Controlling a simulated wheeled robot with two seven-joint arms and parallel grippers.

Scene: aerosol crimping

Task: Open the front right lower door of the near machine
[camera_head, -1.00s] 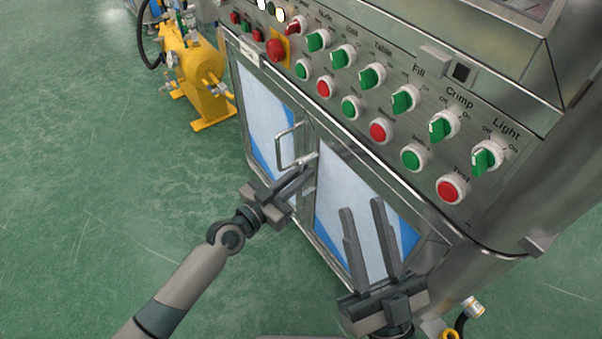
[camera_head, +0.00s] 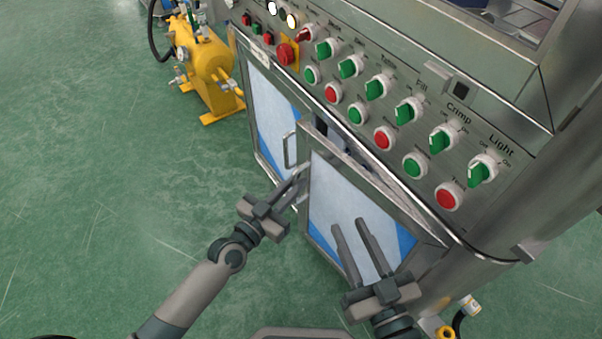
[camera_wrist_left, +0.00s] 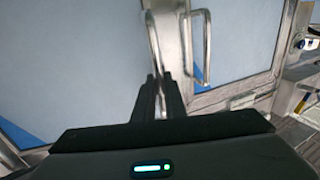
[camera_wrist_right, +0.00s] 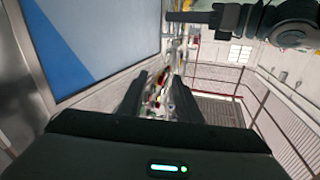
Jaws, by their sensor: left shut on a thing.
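The front right lower door (camera_head: 340,190) of the near machine is a metal frame with a pale blue panel and a darker blue corner. It stands ajar, with a dark gap along its top and handle-side edge. My left gripper (camera_head: 300,174) is at that edge, its fingers shut on the door's bar handle. In the left wrist view the handle (camera_wrist_left: 152,42) runs up from between the fingertips (camera_wrist_left: 160,78). My right gripper (camera_head: 349,222) is open and empty in front of the door panel. Its fingers are apart in the right wrist view (camera_wrist_right: 160,78).
The left lower door (camera_head: 272,108) is closed, with its own handle (camera_head: 288,152) close to my left fingers. A control panel (camera_head: 400,140) with knobs and buttons is above the doors. A yellow tank (camera_head: 212,75) stands at the left. The green floor (camera_head: 100,200) at left is clear.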

